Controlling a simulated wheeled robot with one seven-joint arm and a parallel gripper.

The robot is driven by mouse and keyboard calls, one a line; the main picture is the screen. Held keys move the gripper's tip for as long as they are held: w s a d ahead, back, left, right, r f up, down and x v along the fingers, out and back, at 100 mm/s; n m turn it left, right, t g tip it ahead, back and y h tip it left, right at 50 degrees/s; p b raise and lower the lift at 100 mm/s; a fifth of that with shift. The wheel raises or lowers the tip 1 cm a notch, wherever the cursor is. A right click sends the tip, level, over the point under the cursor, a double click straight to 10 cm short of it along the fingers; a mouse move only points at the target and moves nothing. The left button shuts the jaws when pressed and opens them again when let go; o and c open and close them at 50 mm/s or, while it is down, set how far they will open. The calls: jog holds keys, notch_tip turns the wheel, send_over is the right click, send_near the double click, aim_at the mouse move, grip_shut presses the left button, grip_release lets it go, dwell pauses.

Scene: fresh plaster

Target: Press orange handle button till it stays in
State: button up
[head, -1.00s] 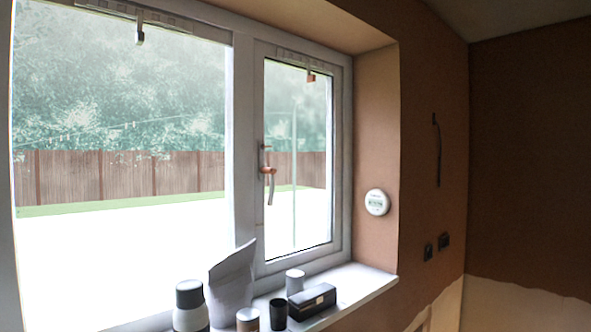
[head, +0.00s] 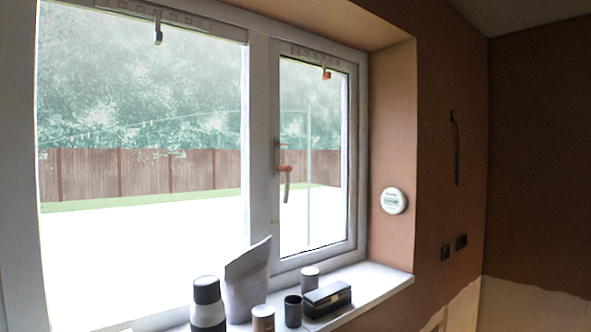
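The window handle (head: 285,170) is on the left side of the right-hand window frame. It has an orange part at its pivot and a grey lever hanging down. The button on it is too small to make out, so I cannot tell whether it is in or out. My gripper is not in the head view.
On the white sill (head: 385,285) stand a white bottle with a dark cap (head: 207,305), a grey pouch (head: 247,285), a few small cups or tins (head: 293,310) and a black box (head: 327,298). A round white device (head: 394,201) is on the reveal wall.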

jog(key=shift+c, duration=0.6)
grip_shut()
